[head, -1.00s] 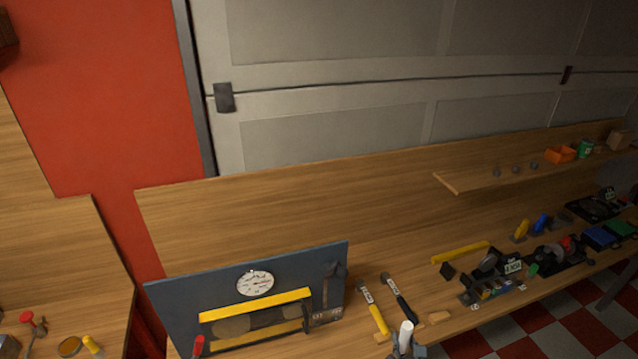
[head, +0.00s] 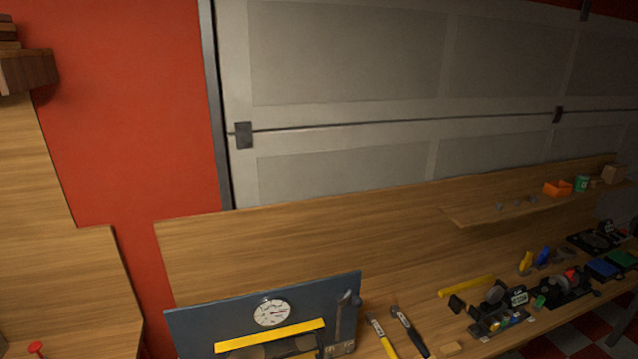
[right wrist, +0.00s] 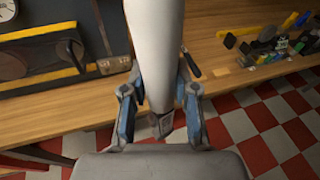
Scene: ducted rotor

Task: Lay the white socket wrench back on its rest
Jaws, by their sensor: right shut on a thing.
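In the right wrist view, the white socket wrench (right wrist: 156,45) fills the middle of the picture, large and close, running up past the top edge. My right gripper (right wrist: 158,95) is shut on it, with a blue-sided finger on each side. The wrench is above the bench front and the checkered floor; its far end is out of view. In the head view neither gripper nor the white wrench shows. Small pale wood blocks (head: 452,348) lie at the bottom of the head view; I cannot tell whether they are the wrench's rest.
A dark blue panel (head: 215,317) with a round dial (head: 272,312) stands at the left of the bench. Yellow-handled (head: 388,346) and black-handled (head: 410,333) tools lie beside it. A yellow bar (head: 466,286) and several small devices sit further right.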

